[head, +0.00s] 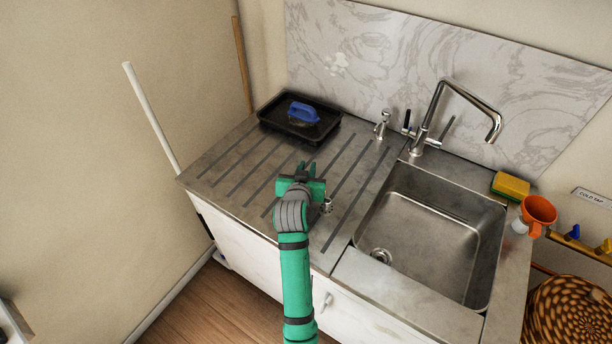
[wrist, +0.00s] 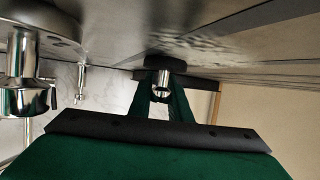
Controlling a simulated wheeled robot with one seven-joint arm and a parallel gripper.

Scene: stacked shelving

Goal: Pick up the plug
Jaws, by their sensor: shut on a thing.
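The plug is a dark round disc (wrist: 166,64) with a shiny metal fitting (wrist: 161,84), seen in the wrist view. My gripper (wrist: 163,92) is shut on the metal fitting, with its green fingers on either side. The disc sits beyond the fingertips, close to the counter surface; I cannot tell whether it touches. In the head view my gripper (head: 304,170) is over the ribbed draining board (head: 236,165), and the plug is hidden by the gripper or too small to make out.
A shiny metal fitting (head: 327,206) stands right beside my gripper. The sink basin (head: 440,225) and tap (head: 437,110) are to the right. A black tray (head: 270,124) with a blue-handled brush (head: 303,112) is behind. A sponge (head: 510,186) and orange funnel (head: 538,209) are far right.

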